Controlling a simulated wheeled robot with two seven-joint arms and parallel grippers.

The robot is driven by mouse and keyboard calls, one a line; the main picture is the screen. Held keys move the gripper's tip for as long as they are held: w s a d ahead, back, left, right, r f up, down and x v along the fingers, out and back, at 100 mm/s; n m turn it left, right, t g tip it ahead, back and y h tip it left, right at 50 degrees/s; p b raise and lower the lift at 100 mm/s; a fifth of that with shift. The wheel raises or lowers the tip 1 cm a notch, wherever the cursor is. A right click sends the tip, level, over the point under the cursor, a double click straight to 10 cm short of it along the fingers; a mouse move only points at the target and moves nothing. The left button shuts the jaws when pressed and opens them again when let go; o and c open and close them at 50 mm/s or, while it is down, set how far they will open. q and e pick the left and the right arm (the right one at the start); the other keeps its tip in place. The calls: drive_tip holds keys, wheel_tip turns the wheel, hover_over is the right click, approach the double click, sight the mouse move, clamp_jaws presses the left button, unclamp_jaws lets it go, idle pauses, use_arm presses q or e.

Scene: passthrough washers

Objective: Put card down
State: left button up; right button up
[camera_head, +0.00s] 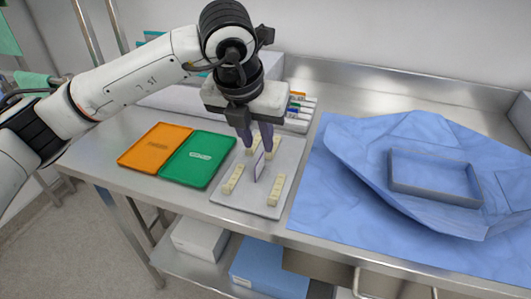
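My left gripper (257,143) points down over a light grey tray (247,203). A small pale card (259,164) stands upright, edge-on, right below its fingertips. The fingers look closed on the card's upper part. The card's lower edge is at or just above the tray; I cannot tell if it touches. Several cream block strips (233,179) sit on the tray around the card. My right gripper is not in view.
An orange tray (155,147) and a green tray (198,158) lie left of the grey tray. A blue cloth (340,215) with a blue-grey rectangular frame (435,178) covers the right side. A white holder with small coloured items (299,112) stands behind the gripper.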

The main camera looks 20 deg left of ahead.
sight(259, 162)
use_arm(q)
drive_tip(key=x, duration=0.3)
drive_tip(key=shift+s+f, duration=0.25)
drive_tip(key=shift+s, duration=0.05)
drive_tip(key=shift+w+f, duration=0.1)
drive_tip(key=shift+f, duration=0.15)
drive_tip(key=x, duration=0.1)
drive_tip(key=p+x, duration=0.1)
drive_tip(key=x, duration=0.2)
drive_tip(key=shift+a+f, duration=0.25)
drive_tip(key=shift+a, duration=0.05)
drive_tip(key=shift+w+f, duration=0.2)
drive_tip(key=shift+f, duration=0.15)
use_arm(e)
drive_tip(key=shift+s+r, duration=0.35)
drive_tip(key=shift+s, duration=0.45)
use_arm(q)
drive_tip(key=shift+c, duration=0.2)
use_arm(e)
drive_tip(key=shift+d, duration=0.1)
use_arm(q)
clamp_jaws()
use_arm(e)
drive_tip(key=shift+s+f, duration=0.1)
